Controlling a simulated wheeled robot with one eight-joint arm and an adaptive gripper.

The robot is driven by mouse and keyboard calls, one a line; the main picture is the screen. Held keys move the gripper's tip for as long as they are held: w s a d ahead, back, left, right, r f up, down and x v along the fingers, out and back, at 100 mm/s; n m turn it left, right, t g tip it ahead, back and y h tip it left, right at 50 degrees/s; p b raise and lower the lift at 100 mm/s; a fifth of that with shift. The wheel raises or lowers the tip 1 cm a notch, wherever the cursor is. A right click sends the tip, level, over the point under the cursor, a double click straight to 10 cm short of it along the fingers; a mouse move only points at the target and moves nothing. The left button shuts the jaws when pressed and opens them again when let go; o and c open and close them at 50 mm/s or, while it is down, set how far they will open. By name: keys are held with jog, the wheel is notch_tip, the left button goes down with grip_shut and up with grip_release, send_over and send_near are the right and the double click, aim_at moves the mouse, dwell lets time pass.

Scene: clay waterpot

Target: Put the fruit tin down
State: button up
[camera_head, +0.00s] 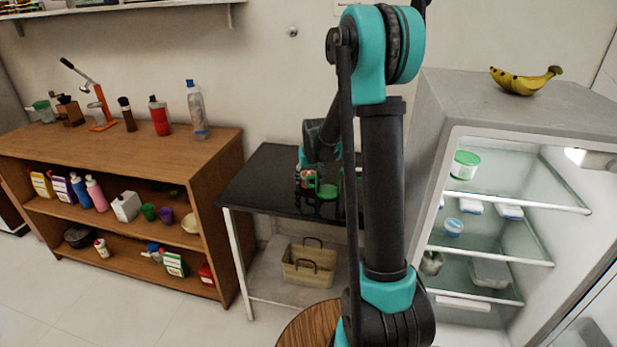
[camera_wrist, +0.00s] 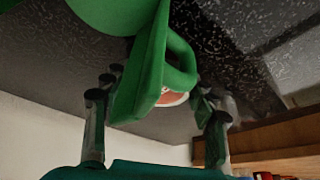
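The fruit tin (camera_head: 307,179), small with a red, white and green label, is at the left part of the black table in the head view. My gripper (camera_head: 305,169) is right at it. In the wrist view only a red patch with a pale rim (camera_wrist: 172,99), probably the tin, shows between my gripper's (camera_wrist: 157,110) spread fingers. A green object with a loop handle (camera_wrist: 180,62) hides most of it. Whether the fingers press on the tin, and whether it touches the table, I cannot tell.
The black table (camera_head: 262,185) has free room to the left and front. A green item (camera_head: 327,191) stands close right of the tin. A wooden shelf (camera_head: 215,150) is at left, an open fridge (camera_head: 440,130) at right. A basket (camera_head: 308,265) sits below the table.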

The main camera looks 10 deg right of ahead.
jog(key=o, duration=0.4)
jog(key=shift+r, duration=0.15)
